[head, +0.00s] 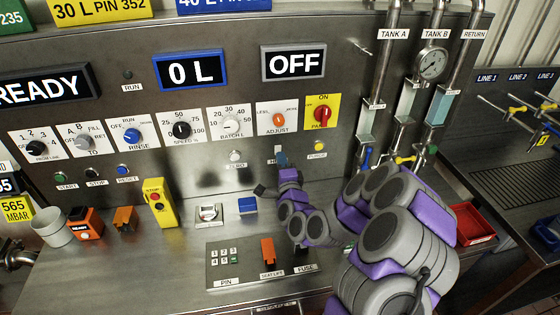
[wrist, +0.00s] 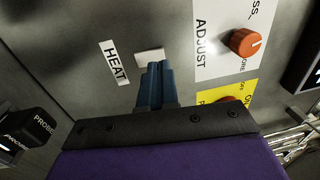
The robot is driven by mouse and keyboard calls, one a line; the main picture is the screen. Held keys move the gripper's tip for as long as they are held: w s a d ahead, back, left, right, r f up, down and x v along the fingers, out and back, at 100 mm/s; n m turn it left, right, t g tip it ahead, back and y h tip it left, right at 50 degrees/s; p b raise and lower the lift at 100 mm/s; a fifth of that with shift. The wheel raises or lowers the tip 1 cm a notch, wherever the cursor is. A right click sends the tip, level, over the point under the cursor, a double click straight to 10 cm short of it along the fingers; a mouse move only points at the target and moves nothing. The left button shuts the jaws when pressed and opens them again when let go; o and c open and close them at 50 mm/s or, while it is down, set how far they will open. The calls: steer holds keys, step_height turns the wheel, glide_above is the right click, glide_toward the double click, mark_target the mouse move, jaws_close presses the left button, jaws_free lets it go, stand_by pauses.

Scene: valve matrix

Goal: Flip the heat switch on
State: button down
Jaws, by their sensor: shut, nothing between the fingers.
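The heat switch plate (wrist: 150,57) is a small pale rectangle on the steel panel in the wrist view, beside the white HEAT label (wrist: 114,63). My gripper (wrist: 157,70) has its blue fingers shut and empty. Their tips overlap the plate's lower edge in the picture; I cannot tell whether they touch it. The fingers hide part of the plate, and its lever position does not show. In the head view my gripper (head: 281,158) points at the panel below the knob row and covers most of the heat switch and its label.
The orange ADJUST knob (wrist: 245,42) and yellow plate (wrist: 228,100) are close to the right. A black PROBE part (wrist: 28,130) is at left. The head view shows an OFF display (head: 293,63), a yellow STOP box (head: 160,203) and an orange seat lift lever (head: 268,250) on the counter.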

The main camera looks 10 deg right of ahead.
mark_target(278, 150)
steer(key=shift+w, duration=0.9)
steer(key=shift+w+r, duration=0.15)
steer(key=shift+w, duration=0.25)
steer(key=shift+w+r, duration=0.1)
steer(key=shift+r, duration=0.05)
